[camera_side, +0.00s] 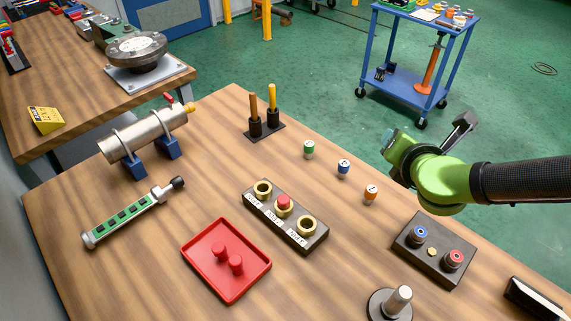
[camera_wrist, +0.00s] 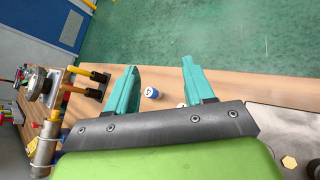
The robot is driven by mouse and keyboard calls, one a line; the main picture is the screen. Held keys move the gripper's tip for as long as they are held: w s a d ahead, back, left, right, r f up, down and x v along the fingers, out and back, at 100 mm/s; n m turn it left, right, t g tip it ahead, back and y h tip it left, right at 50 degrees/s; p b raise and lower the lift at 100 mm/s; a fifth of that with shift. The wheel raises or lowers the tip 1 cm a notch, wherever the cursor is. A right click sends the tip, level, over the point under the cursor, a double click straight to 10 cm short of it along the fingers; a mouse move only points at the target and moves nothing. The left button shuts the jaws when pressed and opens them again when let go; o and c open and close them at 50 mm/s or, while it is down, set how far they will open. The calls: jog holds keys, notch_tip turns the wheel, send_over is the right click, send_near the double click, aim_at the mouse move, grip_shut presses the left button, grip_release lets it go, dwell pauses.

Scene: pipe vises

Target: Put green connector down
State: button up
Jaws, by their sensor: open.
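The green connector (camera_side: 309,150) stands upright on the wooden table, at the far end of a diagonal row. The blue connector (camera_side: 343,169) and the orange connector (camera_side: 370,195) stand nearer to the arm in the same row. My gripper (camera_wrist: 160,64) is open, with nothing between its two teal fingers in the wrist view. In the side view it is raised at the right, apart from the connectors. The wrist view shows the blue connector (camera_wrist: 152,93) between the fingers and part of the orange one beside the right finger. I cannot make out the green connector there.
A dark block (camera_side: 263,211) has three brass rings, the middle one holding a red piece. A red tray (camera_side: 207,286) lies in front. A dark box (camera_side: 409,248) carries blue and red fittings. A clamped pipe (camera_side: 145,135) and two upright pegs stand farther back.

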jog(key=s+d+r+m+g+h, duration=0.1)
jog(key=s+d+r+m+g, duration=0.3)
jog(key=d+m, duration=0.6)
jog(key=s+d+r+m+g, duration=0.1)
jog(key=s+d+r+m, duration=0.3)
jog(key=d+m, duration=0.6)
jog(key=s+d+r+m+y, duration=0.1)
jog(key=s+d+m+y, duration=0.1)
jog(key=s+m, duration=0.4)
jog(key=s+d+r+m+y, duration=0.1)
jog(key=s+d+m+y, duration=0.1)
jog(key=s+m, duration=0.5)
jog(key=shift+s+d+y, duration=0.3)
jog(key=shift+s+d, duration=0.2)
jog(key=shift+d, duration=0.05)
jog(key=shift+o, duration=0.5)
jog(key=shift+r, duration=0.15)
